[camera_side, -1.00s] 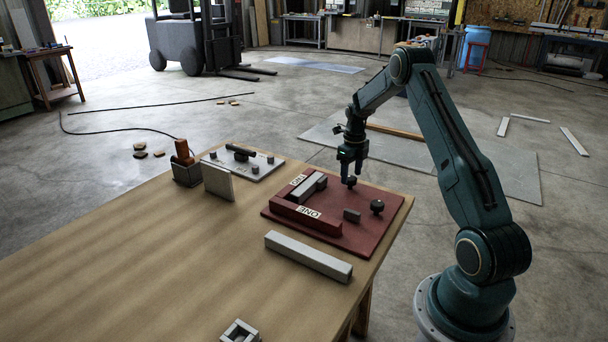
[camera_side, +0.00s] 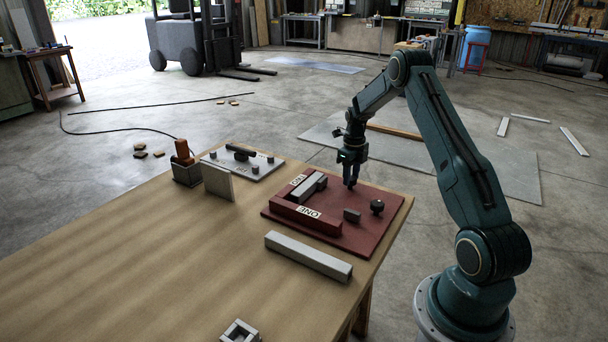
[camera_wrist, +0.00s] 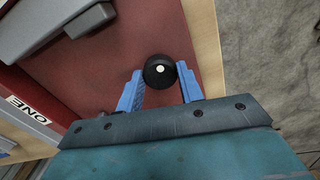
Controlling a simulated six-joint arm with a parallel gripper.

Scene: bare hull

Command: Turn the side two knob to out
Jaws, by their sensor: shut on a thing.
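A red board (camera_side: 340,236) lies on the table's far right corner. It carries a raised red L-shaped block with a white label reading ONE (camera_side: 308,212) and a second small label. A black round knob (camera_wrist: 160,71) with a white dot sits on the board's far part. My gripper (camera_side: 351,183) is down at this knob, its blue fingers (camera_wrist: 161,78) shut on its two sides in the wrist view. In the side view the fingers mostly hide the knob. A second black knob (camera_side: 377,206) stands at the board's right, apart from my gripper.
A small dark block (camera_side: 352,215) stands on the board between the knobs, and a grey bar (camera_side: 308,187) lies by the labels. A long grey bar (camera_side: 308,257) lies in front. A grey plate with a handle (camera_side: 242,165) is further left.

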